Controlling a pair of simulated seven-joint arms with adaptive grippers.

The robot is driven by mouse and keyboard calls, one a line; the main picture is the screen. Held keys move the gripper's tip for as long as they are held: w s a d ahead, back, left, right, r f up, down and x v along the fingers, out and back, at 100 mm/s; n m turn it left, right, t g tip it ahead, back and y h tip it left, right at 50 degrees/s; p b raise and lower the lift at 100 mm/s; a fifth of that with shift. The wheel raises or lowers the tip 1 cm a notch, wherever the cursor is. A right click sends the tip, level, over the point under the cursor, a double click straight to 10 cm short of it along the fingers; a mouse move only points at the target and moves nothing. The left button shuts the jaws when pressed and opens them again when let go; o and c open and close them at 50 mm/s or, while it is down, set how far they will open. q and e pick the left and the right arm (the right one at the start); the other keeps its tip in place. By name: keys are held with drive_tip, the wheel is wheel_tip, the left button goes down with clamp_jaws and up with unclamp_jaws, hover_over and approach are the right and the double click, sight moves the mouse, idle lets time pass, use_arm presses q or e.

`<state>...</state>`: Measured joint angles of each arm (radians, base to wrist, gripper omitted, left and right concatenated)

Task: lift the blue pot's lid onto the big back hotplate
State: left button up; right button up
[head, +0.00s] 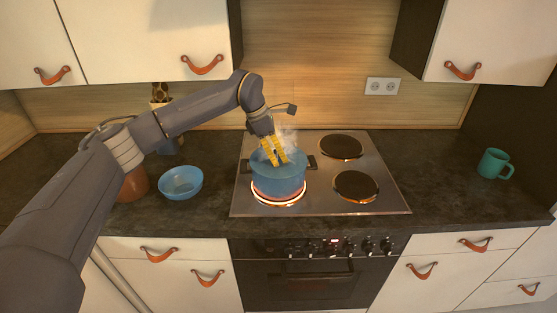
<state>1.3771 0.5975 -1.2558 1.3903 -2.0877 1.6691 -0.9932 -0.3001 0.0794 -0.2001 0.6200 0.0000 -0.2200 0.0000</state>
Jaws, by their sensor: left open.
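The blue pot (278,185) stands on the front left hotplate (278,197), whose rim glows orange. Its blue lid (259,163) appears to be on top of the pot, partly hidden by my gripper. My left gripper (274,160), with yellow fingers, is open and points down at the lid's middle. The lid's knob is hidden, and I cannot tell whether the fingers touch it. Two dark hotplates on the right are bare: one at the back (340,147) and one in front (355,185). My right gripper is not in view.
Pale steam rises behind my left gripper. A light blue bowl (181,184) and a brown pot (133,184) stand left of the stove. A green mug (494,164) stands far right. The counter (440,180) between stove and mug is clear.

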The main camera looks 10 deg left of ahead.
use_arm(q)
clamp_jaws()
idle(0.4)
